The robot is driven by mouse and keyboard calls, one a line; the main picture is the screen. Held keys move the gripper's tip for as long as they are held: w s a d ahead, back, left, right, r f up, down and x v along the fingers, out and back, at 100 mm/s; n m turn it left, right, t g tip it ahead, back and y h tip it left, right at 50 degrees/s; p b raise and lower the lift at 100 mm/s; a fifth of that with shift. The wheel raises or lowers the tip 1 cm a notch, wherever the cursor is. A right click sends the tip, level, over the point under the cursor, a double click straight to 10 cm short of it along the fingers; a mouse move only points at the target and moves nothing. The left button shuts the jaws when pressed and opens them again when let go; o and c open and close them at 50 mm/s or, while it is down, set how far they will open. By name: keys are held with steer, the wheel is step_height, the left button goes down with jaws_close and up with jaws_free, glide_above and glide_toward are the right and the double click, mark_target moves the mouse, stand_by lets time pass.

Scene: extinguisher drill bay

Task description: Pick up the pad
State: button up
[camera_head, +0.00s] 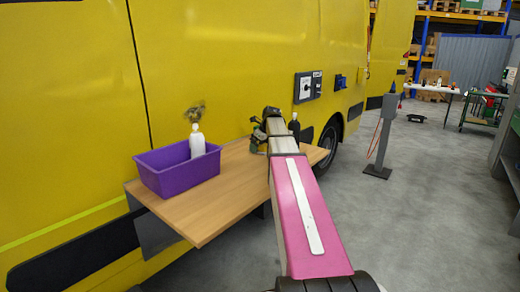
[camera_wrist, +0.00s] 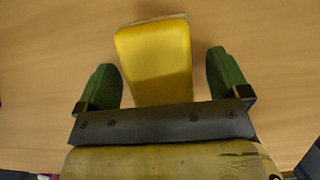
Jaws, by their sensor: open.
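The yellow pad (camera_wrist: 155,55) lies in the middle of the wrist view, over the wooden tabletop, with a pale layer showing at its far edge. My gripper (camera_wrist: 162,65) is open, with one green finger on each side of the pad. A gap shows between the pad and each finger, so neither appears to touch it. The pad's near end is hidden behind the dark gripper body. In the head view my gripper (camera_head: 258,138) is over the far part of the wooden table (camera_head: 215,213), and I cannot make out the pad there.
A purple bin (camera_head: 178,174) stands on the left of the table with a white bottle (camera_head: 197,141) in it. A dark bottle (camera_head: 294,126) stands right of my arm. The yellow van (camera_head: 80,90) borders the table's back. A grey post (camera_head: 383,135) stands on open floor to the right.

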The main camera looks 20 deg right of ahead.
steer(key=shift+f, duration=0.1)
steer(key=c, duration=1.1)
steer(key=shift+r, duration=0.5)
steer(key=r, duration=0.4)
steer(key=shift+s+a, duration=0.25)
steer(key=shift+s, duration=0.05)
steer(key=s+a+r, duration=0.6)
steer(key=s+a, duration=0.1)
steer(key=s, duration=0.1)
steer(key=shift+a+r, duration=0.15)
steer(key=shift+a, duration=0.1)
